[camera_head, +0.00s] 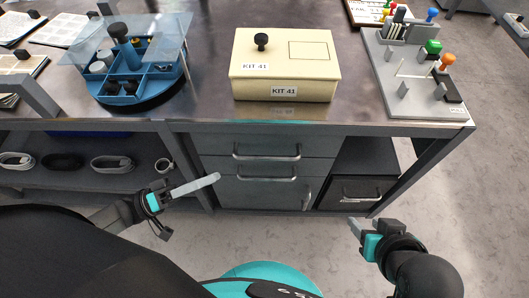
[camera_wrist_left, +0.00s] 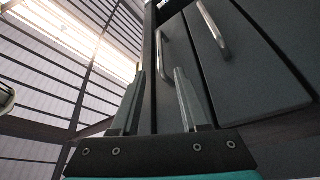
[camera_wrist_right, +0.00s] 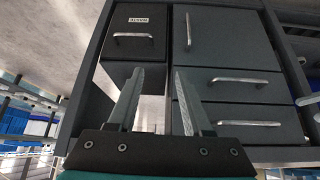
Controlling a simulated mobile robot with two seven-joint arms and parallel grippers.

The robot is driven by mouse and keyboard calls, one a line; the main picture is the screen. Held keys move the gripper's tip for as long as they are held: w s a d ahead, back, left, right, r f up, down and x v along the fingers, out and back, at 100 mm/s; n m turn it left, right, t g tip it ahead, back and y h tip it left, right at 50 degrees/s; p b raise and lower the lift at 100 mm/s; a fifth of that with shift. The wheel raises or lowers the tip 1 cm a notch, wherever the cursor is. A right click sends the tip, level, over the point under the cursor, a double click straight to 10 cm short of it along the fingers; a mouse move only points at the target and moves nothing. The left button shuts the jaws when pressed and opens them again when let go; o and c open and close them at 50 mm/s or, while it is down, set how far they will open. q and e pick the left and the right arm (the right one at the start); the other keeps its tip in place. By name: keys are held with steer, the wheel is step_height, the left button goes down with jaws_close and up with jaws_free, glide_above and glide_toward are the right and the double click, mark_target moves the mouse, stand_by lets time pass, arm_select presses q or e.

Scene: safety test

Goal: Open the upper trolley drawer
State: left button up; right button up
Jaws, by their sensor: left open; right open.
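The upper drawer (camera_head: 220,146) is a grey front with a horizontal bar handle (camera_head: 266,153), under the worktop in the head view. It looks shut. A second drawer (camera_head: 225,168) with a similar handle (camera_head: 266,174) is below it, above a door with an upright handle (camera_head: 306,193). The right wrist view shows these fronts upside down, with the upper drawer handle (camera_wrist_right: 248,123) lowest. My left gripper (camera_head: 215,178) is open and empty, left of the handles. It shows in its wrist view (camera_wrist_left: 160,72) near two bar handles. My right gripper (camera_head: 354,223) is open and empty, lower right of the unit.
A dark labelled box (camera_head: 358,192) with a handle sits on the shelf right of the drawers. A cream KIT 41 box (camera_head: 285,65), a blue organiser (camera_head: 135,80) and a grey tool board (camera_head: 410,75) stand on the worktop (camera_head: 210,98). Coiled cables (camera_head: 112,163) lie on the left shelf.

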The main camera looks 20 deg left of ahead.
mark_target(263, 156)
arm_select(q)
steer(key=shift+b+x, duration=0.85)
steer(key=shift+x, duration=6)
arm_select(e)
steer(key=shift+w+a+f+t+y, duration=0.1)
steer(key=shift+w+a+t+y, duration=0.3)
steer(key=shift+w+a+t, duration=0.4)
steer(key=shift+w+a+t+y, duration=0.45)
steer(key=shift+a+t, duration=0.25)
steer(key=shift+a, duration=0.25)
arm_select(q)
steer(key=shift+w, duration=0.1)
steer(key=shift+a, duration=0.1)
jaws_close()
steer(key=shift+f, duration=0.1)
